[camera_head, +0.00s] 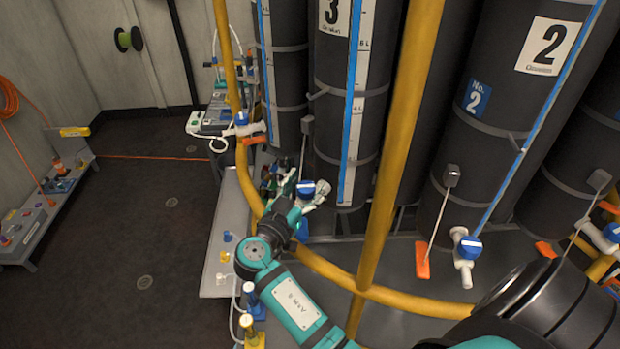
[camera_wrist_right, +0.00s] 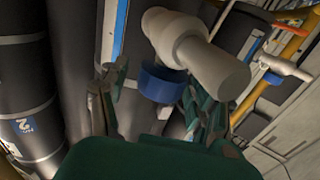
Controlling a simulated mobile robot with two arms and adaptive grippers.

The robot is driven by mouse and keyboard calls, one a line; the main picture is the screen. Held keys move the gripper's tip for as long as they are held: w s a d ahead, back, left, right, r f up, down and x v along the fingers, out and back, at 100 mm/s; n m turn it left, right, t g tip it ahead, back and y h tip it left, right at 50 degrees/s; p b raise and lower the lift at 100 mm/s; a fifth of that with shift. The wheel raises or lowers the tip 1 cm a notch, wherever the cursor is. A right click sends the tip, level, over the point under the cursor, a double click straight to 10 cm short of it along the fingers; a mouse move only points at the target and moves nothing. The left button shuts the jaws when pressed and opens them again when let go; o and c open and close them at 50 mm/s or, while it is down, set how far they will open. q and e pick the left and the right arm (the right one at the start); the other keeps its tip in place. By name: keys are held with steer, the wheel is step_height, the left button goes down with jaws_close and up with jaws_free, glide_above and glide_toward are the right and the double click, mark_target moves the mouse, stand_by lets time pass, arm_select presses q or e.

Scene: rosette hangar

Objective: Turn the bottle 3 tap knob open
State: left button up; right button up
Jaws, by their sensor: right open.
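Bottle 3 (camera_head: 338,100) is a tall dark cylinder with a white "3" label. Its tap has a blue knob (camera_head: 306,188) low on the front and a white body. In the right wrist view the blue knob (camera_wrist_right: 161,84) hangs beside the thick white tap body (camera_wrist_right: 190,50). My right gripper (camera_head: 288,188) is at this tap, partly hidden among cluttered shapes in the head view. In the wrist view its green fingers (camera_wrist_right: 155,92) are open, one on each side of the knob. I cannot tell whether they touch it. My left gripper is not in view.
A yellow rail (camera_head: 395,130) rises right of bottle 3 and joins a curved lower rail. Bottle 2 (camera_head: 510,110), with its own blue-knobbed tap (camera_head: 466,255), stands to the right. A grey bench (camera_head: 226,235) is left of my arm. The dark floor (camera_head: 130,230) is mostly clear.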

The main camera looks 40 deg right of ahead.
steer(key=shift+a, duration=0.15)
steer(key=shift+c, duration=0.9)
steer(key=c, duration=1.1)
steer(key=shift+f+n+t+y+b, duration=0.2)
steer(key=shift+n+t+y+b, duration=0.6)
steer(key=shift+n+t+b, duration=0.4)
steer(key=n+t+y+b, duration=0.1)
steer(key=n+t+y, duration=0.1)
steer(key=t, duration=0.1)
steer(key=shift+r+y, duration=0.1)
steer(key=shift+y, duration=0.2)
steer(key=n+t+y, duration=0.1)
steer(key=n+y, duration=0.1)
steer(key=shift+r+t+y, duration=0.1)
steer(key=shift+t+y, duration=0.2)
steer(key=shift+t, duration=0.1)
steer(key=shift+n+t+y+p, duration=0.6)
steer(key=shift+n+y, duration=0.3)
steer(key=shift+y, duration=0.7)
